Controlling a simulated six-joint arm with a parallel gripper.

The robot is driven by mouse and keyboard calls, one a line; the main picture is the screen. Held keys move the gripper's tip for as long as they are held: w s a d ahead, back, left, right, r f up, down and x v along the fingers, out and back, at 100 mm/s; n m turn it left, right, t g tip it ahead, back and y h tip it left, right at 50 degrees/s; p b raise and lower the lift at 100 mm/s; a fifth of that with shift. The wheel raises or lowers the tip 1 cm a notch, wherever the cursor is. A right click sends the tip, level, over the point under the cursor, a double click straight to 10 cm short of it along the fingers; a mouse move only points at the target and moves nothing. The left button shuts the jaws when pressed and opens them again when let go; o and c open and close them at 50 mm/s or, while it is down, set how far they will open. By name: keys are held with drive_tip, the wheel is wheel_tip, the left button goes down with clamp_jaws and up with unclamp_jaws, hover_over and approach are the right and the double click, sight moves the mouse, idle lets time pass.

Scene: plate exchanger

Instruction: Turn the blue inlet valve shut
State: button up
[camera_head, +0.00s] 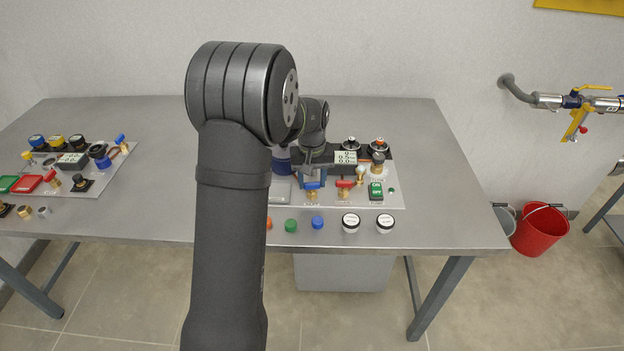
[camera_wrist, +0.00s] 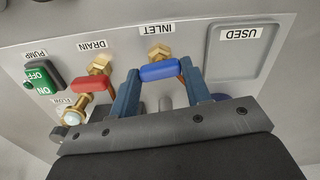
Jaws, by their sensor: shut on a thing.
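The blue inlet valve handle (camera_wrist: 160,71) sits on a brass body (camera_wrist: 159,52) beside the upside-down INLET label in the wrist view. My gripper (camera_wrist: 158,69) is shut on this handle, with one blue finger at each end of it. The handle lies crosswise, roughly parallel to the red drain valve handle (camera_wrist: 91,83). In the head view the blue handle (camera_head: 312,186) shows at the front of the panel (camera_head: 335,199), just below my gripper. My arm hides the panel's left part there.
A green pump switch (camera_wrist: 39,77) and the red drain valve stand close beside my gripper. An empty USED tray (camera_wrist: 239,50) is on the other side. Loose caps, such as a blue one (camera_head: 317,222), lie along the table's front (camera_head: 440,225). The table's right end is clear.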

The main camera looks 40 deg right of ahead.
sight(312, 183)
drive_tip(key=shift+m, duration=0.8)
drive_tip(key=o, duration=1)
drive_tip(key=shift+r, duration=0.1)
wheel_tip(312, 183, up, 17)
drive_tip(key=shift+r, duration=0.15)
wheel_tip(312, 183, down, 18)
drive_tip(key=shift+r, duration=0.25)
idle(0.5)
